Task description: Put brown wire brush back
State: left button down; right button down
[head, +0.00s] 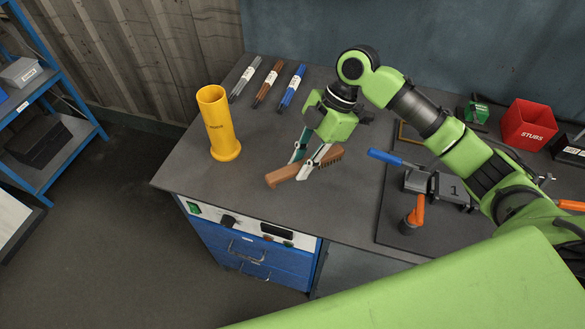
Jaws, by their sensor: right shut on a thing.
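The brown wire brush (285,175) has a wooden handle that points to the lower left and a dark bristle end at the upper right. My right gripper (304,172) reaches down from above and is shut on the brush around its middle. The brush is over the front part of the grey workbench (215,180); I cannot tell whether it touches the top. My left gripper is not in view.
A yellow cylinder (218,125) stands to the left. Several rod bundles (268,85) lie behind. A blue-handled clamp device (435,185) and an orange-handled tool (411,215) sit right. A red STUBS bin (528,125) is at the back right. Blue drawers (255,262) are below.

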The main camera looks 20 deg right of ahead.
jog(key=w+f, duration=0.1)
jog(key=w+a+f, duration=0.1)
jog(key=f, duration=0.1)
jog(key=shift+w+a, duration=0.1)
jog(key=shift+a, duration=0.05)
jog(key=shift+w+f+p, duration=0.1)
jog(key=shift+f+p, duration=0.3)
notch_tip(320, 180, down, 2)
jog(key=shift+f+p, duration=0.15)
jog(key=shift+p, duration=0.4)
jog(key=shift+f, duration=0.2)
jog(key=c, duration=1.8)
grip_release()
jog(key=shift+c, duration=0.2)
jog(key=b+v, duration=0.2)
jog(key=v, duration=1)
